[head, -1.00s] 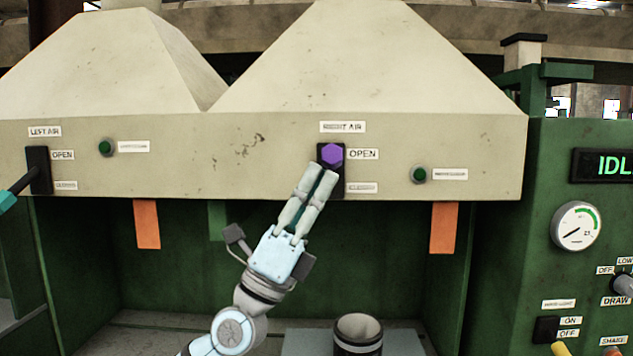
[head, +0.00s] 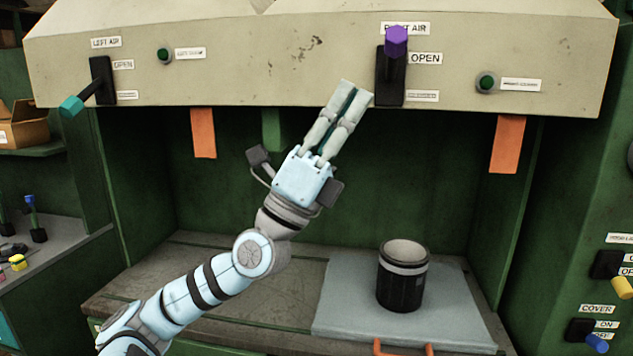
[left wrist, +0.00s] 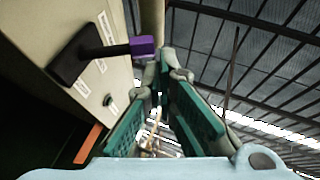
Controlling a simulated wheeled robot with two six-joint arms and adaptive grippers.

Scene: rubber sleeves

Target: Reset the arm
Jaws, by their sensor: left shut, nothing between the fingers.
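My left gripper (head: 355,95) is shut and empty, its fingers pointing up just left of and below the right air lever. It also shows in the left wrist view (left wrist: 165,70), fingertips together. The right air lever has a purple knob (head: 396,41) on a black plate (head: 391,82) and stands up by the OPEN label. In the left wrist view the purple knob (left wrist: 143,46) is close to the fingertips, apart from them as far as I can tell. The left air lever has a teal knob (head: 72,105) and points down to the left. My right gripper is out of view.
A black cup with a pale band (head: 402,281) stands on a grey mat (head: 345,310) inside the green cabinet. Orange strips (head: 203,133) hang under the beige hood (head: 250,65). Yellow (head: 622,287) and blue (head: 597,343) switches are at right. A cardboard box (head: 22,127) sits on the left shelf.

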